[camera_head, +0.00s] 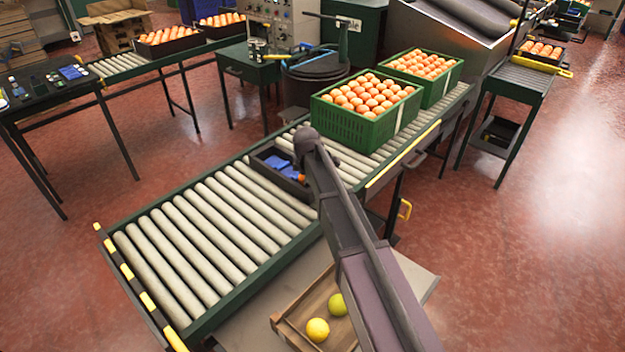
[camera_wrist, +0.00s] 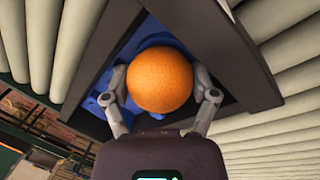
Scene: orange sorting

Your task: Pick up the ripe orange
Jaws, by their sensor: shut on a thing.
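An orange fruit (camera_wrist: 160,79), round and evenly coloured, sits between the two fingers of my gripper (camera_wrist: 161,92) in the wrist view. The fingers are shut on it from both sides. It is over a dark tray (camera_wrist: 262,88) with blue lining (camera_wrist: 150,32); I cannot tell whether it touches the lining. In the head view the dark tray (camera_head: 258,158) with blue lining (camera_head: 287,167) lies on the roller conveyor. A small bit of the orange (camera_head: 302,177) shows there beside my arm, which hides the rest and my gripper.
Two green crates (camera_head: 352,130) (camera_head: 437,88) full of oranges stand on the conveyor behind the tray. The near rollers (camera_head: 200,235) are bare. A wooden crate (camera_head: 287,333) with two yellow-green fruits (camera_head: 317,329) (camera_head: 337,305) sits below, in front of the conveyor.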

